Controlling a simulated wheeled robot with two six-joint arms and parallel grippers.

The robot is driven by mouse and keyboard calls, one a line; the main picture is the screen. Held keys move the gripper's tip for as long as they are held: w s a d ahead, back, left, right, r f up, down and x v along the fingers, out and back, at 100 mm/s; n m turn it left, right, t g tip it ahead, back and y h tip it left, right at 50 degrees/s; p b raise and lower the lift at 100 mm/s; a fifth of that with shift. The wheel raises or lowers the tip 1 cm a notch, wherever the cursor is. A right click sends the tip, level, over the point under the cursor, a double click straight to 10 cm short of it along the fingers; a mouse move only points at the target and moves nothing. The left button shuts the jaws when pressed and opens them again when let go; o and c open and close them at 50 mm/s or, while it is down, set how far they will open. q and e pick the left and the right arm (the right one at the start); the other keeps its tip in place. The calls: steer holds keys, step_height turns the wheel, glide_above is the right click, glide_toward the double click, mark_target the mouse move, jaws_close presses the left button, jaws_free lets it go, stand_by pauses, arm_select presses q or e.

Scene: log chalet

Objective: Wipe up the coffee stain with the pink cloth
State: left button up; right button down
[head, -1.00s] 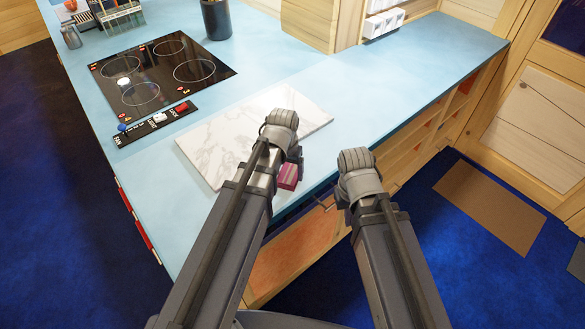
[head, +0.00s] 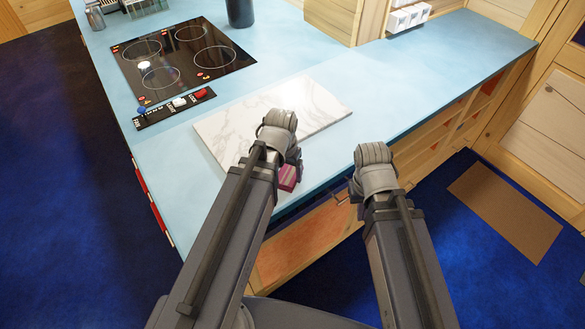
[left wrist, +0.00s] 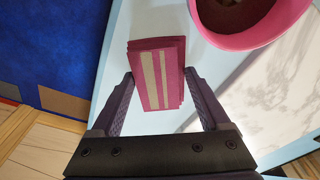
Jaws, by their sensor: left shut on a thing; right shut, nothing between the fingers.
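The pink cloth (left wrist: 157,75) is a folded stack with pale stripes. It sits between the fingers of my left gripper (left wrist: 158,98), which is shut on it. In the head view the cloth (head: 289,178) shows as a small pink block beside my left wrist, near the counter's front edge. My left gripper (head: 295,163) is mostly hidden behind its own wrist there. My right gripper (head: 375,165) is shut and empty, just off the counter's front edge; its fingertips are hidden. I see no coffee stain in these frames.
A round pink vessel (left wrist: 277,32) with a dark inside is close to the cloth in the left wrist view. A white marble board (head: 225,128) lies on the blue counter (head: 420,92). A black hob (head: 180,62) and control strip (head: 175,108) are behind it.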

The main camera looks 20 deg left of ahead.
arm_select(q)
steer(key=shift+w+d, duration=0.1)
steer(key=shift+r+p, duration=0.5)
steer(key=shift+p, duration=0.05)
step_height(320, 180, up, 5)
steer(key=p, duration=0.5)
step_height(320, 180, up, 3)
steer(key=p, duration=0.3)
stand_by(0.4)
